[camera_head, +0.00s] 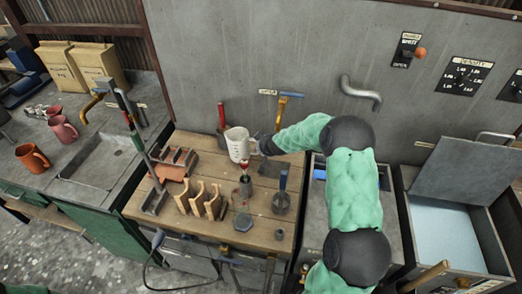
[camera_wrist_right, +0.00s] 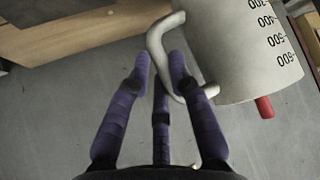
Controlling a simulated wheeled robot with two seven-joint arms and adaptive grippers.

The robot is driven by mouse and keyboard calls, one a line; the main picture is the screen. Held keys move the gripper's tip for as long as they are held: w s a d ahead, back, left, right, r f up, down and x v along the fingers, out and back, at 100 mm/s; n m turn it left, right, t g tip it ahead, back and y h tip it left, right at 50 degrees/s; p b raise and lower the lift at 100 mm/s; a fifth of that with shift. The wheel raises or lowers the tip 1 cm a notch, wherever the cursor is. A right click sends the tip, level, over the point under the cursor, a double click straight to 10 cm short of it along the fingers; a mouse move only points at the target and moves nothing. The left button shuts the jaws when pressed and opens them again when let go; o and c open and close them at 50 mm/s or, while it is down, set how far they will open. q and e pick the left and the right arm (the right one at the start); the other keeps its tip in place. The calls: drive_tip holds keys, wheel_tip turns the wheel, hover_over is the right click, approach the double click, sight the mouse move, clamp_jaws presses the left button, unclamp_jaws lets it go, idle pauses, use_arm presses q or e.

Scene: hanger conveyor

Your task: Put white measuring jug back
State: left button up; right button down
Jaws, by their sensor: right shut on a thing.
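The white measuring jug (camera_head: 238,143) is near the back of the wooden worktop (camera_head: 192,142). My right gripper (camera_head: 263,144) comes from the right and is shut on the jug's handle. In the right wrist view the jug (camera_wrist_right: 238,48) has black printed graduations, and its curved handle (camera_wrist_right: 156,45) lies at the fingertips of the gripper (camera_wrist_right: 161,65). The jug appears to be held up over the worktop; its base partly overlaps a red-tipped item (camera_head: 244,165) in the picture. My left gripper is not in view.
Wooden stands (camera_head: 203,199), a small pot with a blue handle (camera_head: 281,202) and a dark hexagonal piece (camera_head: 243,222) are on the worktop. Orange and pink mugs (camera_head: 33,156) sit beside the sink at left. An open bin (camera_head: 446,235) is at right.

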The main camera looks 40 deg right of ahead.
drive_tip(key=shift+f+b, duration=1.55)
drive_tip(key=shift+f, duration=0.3)
drive_tip(key=shift+r, duration=0.1)
drive_tip(key=c, duration=1.1)
unclamp_jaws()
drive_tip(key=shift+s+r, duration=0.2)
drive_tip(key=shift+r, duration=0.1)
drive_tip(key=p+v, duration=0.3)
drive_tip(key=v, duration=0.8)
drive_tip(key=shift+s+a, duration=0.1)
drive_tip(key=shift+s, duration=0.05)
